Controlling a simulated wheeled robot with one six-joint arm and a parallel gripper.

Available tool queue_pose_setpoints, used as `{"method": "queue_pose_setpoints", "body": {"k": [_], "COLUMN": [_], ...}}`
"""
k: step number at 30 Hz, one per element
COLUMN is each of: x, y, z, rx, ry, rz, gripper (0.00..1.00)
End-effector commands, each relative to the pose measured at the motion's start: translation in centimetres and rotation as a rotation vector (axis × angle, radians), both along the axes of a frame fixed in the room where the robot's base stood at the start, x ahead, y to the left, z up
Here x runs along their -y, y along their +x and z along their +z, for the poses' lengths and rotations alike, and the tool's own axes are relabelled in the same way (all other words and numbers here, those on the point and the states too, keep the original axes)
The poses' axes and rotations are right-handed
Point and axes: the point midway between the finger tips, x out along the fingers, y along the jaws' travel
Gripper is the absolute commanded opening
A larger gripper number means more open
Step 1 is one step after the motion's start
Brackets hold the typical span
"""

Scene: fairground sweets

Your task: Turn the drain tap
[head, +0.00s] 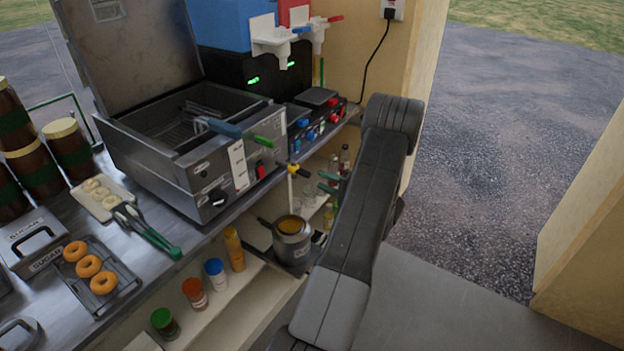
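The drain tap (293,169) shows at the fryer's lower right front corner, with a yellow and dark top and a thin pale pipe running down below it. The steel fryer (172,170) stands on the counter with its lid up. A steel pot (291,241) with yellowish contents stands on the shelf under the tap. The rest of the gripper is hidden.
Bottles (345,157) stand on the shelf behind my gripper. A control box (316,118) sits right of the fryer. Several coloured jars (194,292) line the lower shelf. Doughnuts (88,267) and tongs (146,231) lie on the counter. Open ground (500,130) lies right.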

Motion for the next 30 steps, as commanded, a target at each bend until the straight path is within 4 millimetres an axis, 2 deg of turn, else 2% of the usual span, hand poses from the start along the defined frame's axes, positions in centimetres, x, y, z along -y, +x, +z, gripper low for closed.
{"method": "queue_pose_setpoints", "body": {"k": [1, 6, 12, 25, 30], "x": [1.1, 3.5, 5.0, 5.2, 4.3], "y": [-0.7, -2.5, -3.6, -3.8, -3.2], "z": [-0.2, -0.1, 0.0, 0.0, 0.1], "rx": [0.000, 0.001, -0.001, 0.000, 0.000], "ry": [0.000, -0.001, 0.001, 0.000, 0.000], "rz": [-0.005, -0.004, -0.001, 0.001, 0.003], "gripper": [0.35, 0.35, 0.35, 0.35, 0.35]}}
